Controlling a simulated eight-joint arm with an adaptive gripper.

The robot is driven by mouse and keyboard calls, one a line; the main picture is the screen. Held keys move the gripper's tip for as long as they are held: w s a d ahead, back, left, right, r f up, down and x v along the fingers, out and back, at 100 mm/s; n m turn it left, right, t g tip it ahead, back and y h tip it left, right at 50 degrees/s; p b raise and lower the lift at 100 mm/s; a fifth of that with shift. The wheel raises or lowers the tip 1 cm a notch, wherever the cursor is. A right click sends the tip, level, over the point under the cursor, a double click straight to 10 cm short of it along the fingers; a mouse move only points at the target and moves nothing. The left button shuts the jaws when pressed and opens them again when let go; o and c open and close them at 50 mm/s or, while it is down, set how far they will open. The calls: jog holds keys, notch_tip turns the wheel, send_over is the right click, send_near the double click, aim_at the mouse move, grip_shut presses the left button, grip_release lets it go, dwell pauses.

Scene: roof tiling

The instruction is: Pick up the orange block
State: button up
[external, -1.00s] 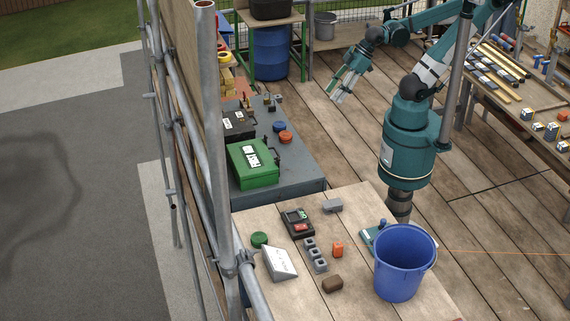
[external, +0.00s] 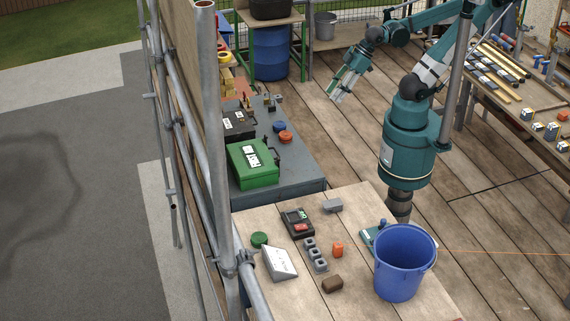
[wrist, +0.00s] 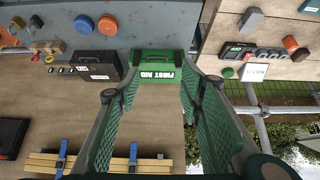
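The orange block (external: 338,249) stands on the near wooden table, just right of a row of small grey hollow blocks and left of the blue bucket. In the wrist view, an orange shape that looks like this block (wrist: 290,44) shows at the right, partly crowded by neighbouring items. My gripper (external: 335,97) hangs over the deck beyond the tables, far from the block. In the wrist view its two green-padded fingers (wrist: 158,90) are spread wide, with nothing held between them.
The blue bucket (external: 404,262), grey hollow blocks (external: 315,255), brown block (external: 332,284), meter (external: 298,222) and white wedge (external: 279,263) surround the block. A green first-aid case (external: 252,164) sits on the grey table. Scaffold poles (external: 212,130) run along the left.

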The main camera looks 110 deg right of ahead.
jog(key=w+a+r+n+g+y, duration=0.15)
jog(key=w+a+n, duration=0.35)
jog(key=w+a, duration=0.6)
jog(key=n+g+h, duration=0.2)
jog(key=n+g, duration=0.4)
jog(key=n, duration=0.6)
send_over(338, 243)
jog(key=shift+y, duration=0.25)
notch_tip(338, 243, down, 26)
jog(key=shift+f+b, duration=0.1)
jog(key=shift+b, duration=0.25)
jog(key=shift+a+f, duration=0.1)
jog(key=shift+a, duration=0.05)
